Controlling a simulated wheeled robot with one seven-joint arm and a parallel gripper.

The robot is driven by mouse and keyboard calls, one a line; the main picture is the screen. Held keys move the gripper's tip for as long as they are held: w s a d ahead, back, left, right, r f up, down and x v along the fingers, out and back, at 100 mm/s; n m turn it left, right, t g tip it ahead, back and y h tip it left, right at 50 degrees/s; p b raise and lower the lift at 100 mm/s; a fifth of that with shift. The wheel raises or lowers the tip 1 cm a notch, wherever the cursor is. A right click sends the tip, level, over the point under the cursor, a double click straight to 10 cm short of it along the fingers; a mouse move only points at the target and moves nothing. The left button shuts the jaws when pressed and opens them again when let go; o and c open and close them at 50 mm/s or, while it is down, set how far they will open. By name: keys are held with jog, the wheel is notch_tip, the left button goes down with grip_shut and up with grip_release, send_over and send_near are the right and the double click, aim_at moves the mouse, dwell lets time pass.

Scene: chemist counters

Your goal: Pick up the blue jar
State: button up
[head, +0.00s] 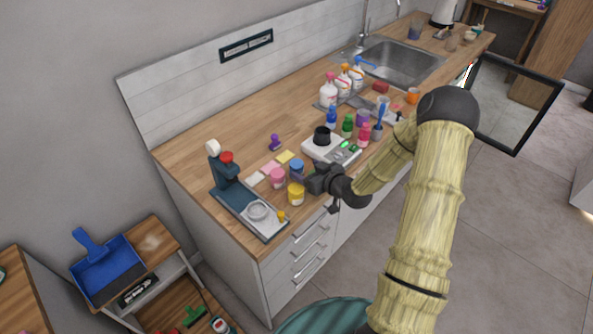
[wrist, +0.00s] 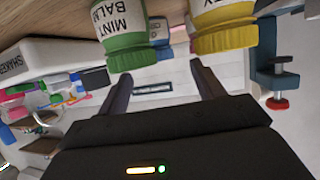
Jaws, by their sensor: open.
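The blue jar (head: 297,167) stands on the wooden counter, behind the yellow jar (head: 296,193) and to the right of the pink jar (head: 277,177). My gripper (head: 311,183) is open and empty at the counter's front edge, close to the right of these jars. The wrist view looks upside down. There my gripper (wrist: 160,85) opens toward the gap between a green jar labelled mint balm (wrist: 126,45) and the yellow jar (wrist: 222,36). A small part of the blue jar (wrist: 163,53) shows beyond that gap, mostly hidden by the green jar.
A dark press stand (head: 228,182) with a red knob is on the left. A white shaker (head: 331,148) stands behind my gripper. Several bottles (head: 362,132) crowd the counter to the right. Paper notes (head: 271,168) lie left of the jars. The back-left counter is fairly clear.

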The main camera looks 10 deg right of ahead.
aim_at(298, 164)
jog(key=shift+p+x, duration=1.15)
jog(key=shift+x, duration=1.4)
jog(key=shift+w+d+r, duration=0.1)
jog(key=c, duration=1.1)
